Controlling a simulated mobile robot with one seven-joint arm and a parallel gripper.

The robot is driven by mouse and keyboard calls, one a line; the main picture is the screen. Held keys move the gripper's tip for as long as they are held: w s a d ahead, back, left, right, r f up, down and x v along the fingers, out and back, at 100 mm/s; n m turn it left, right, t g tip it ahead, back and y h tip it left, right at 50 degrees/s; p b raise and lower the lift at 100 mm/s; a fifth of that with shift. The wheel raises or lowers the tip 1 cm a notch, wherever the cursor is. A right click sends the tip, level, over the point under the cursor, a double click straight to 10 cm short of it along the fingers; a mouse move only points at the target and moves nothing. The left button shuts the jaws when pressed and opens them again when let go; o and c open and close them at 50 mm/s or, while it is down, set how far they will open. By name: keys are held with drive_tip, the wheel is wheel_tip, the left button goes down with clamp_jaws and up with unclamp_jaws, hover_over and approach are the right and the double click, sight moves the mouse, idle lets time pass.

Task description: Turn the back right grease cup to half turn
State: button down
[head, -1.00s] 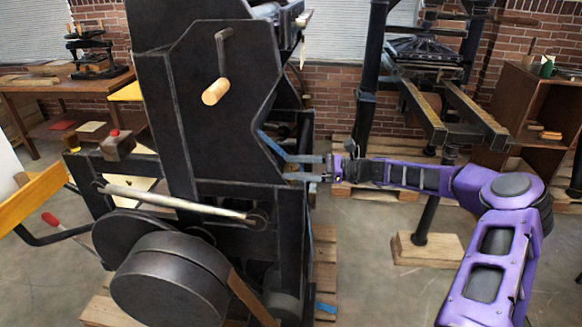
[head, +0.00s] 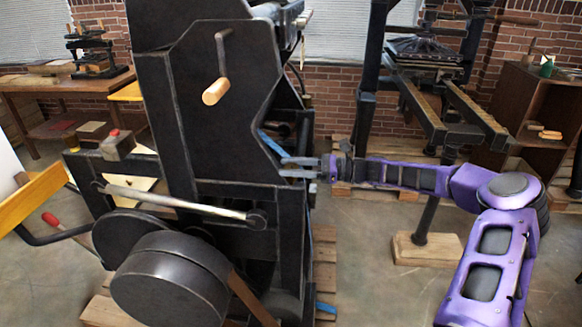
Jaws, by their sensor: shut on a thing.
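The black hand press (head: 225,110) fills the left and middle of the head view. My gripper (head: 281,167) reaches in from the right, its two grey fingers pointing left at the press's right side, just above the lower frame. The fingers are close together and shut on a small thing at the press. The back right grease cup cannot be made out; the fingertips and the dark frame hide it, so its turn cannot be read.
A wooden-handled crank (head: 216,91) and a pale bar (head: 175,201) stick out on the press's near side. A second press (head: 425,60) stands behind my arm. A wooden pallet (head: 325,255) lies beside the press. Open floor lies at lower right.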

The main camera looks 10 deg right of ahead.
drive_tip(key=shift+r+m+t+p, duration=0.25)
drive_tip(key=shift+m+t+p, duration=0.15)
drive_tip(key=shift+t+p, duration=0.2)
drive_tip(key=shift+f+m+t+h, duration=0.2)
drive_tip(key=shift+m+t+h, duration=0.2)
drive_tip(key=shift+t+h, duration=0.15)
drive_tip(key=shift+c, duration=1.7)
unclamp_jaws()
drive_tip(key=shift+d, duration=0.1)
drive_tip(key=v, duration=1.7)
drive_tip(key=shift+d, duration=0.2)
drive_tip(key=shift+f, duration=0.1)
